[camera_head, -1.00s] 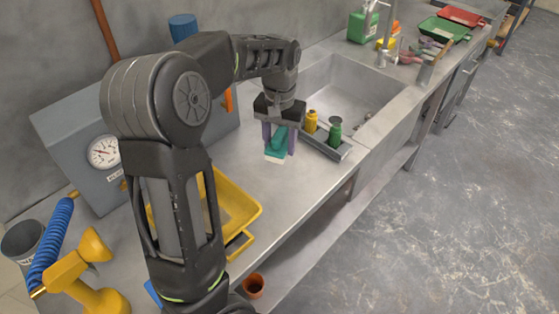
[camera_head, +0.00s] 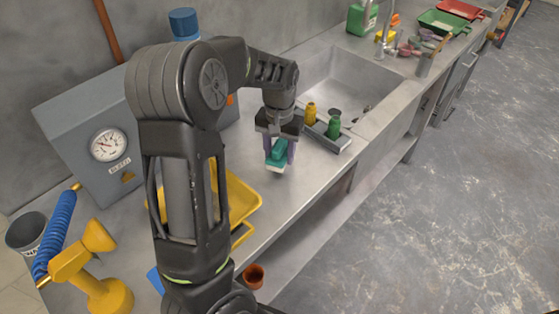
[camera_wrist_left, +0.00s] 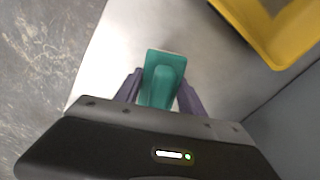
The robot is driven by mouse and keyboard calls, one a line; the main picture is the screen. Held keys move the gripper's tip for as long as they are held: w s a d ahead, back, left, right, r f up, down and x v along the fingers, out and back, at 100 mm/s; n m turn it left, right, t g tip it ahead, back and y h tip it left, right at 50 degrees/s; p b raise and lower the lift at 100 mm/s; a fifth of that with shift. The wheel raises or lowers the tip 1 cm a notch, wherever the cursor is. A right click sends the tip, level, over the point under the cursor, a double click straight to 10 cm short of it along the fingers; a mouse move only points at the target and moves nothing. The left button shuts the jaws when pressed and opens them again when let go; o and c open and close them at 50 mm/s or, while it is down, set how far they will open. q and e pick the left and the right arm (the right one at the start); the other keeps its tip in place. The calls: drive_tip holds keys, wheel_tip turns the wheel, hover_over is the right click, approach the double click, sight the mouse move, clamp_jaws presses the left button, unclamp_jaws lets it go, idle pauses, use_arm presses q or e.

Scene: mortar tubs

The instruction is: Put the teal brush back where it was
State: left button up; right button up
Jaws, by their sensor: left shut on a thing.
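The teal brush (camera_head: 277,155) has a pale lower edge and is held between the purple fingers of my left gripper (camera_head: 279,152). The gripper is shut on it over the steel counter, pointing down. In the left wrist view the teal brush (camera_wrist_left: 162,80) sits between the two purple fingers (camera_wrist_left: 158,92), with the bare counter behind it. I cannot tell whether the brush touches the counter. My right gripper is not in view.
A grey tray (camera_head: 335,141) with a yellow bottle (camera_head: 310,114) and a green bottle (camera_head: 334,124) stands right of the gripper, beside the sink (camera_head: 350,85). A yellow tray (camera_head: 245,200) is on the left, also in the wrist view (camera_wrist_left: 270,50). The counter's front edge is close.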

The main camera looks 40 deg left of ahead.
sight(280, 162)
use_arm(q)
wheel_tip(280, 162, down, 3)
drive_tip(key=shift+f, duration=0.1)
drive_tip(key=shift+f+p, duration=0.25)
drive_tip(key=shift+p, duration=0.05)
drive_tip(key=shift+f, duration=0.2)
drive_tip(key=o, duration=1.3)
drive_tip(key=shift+r, duration=0.1)
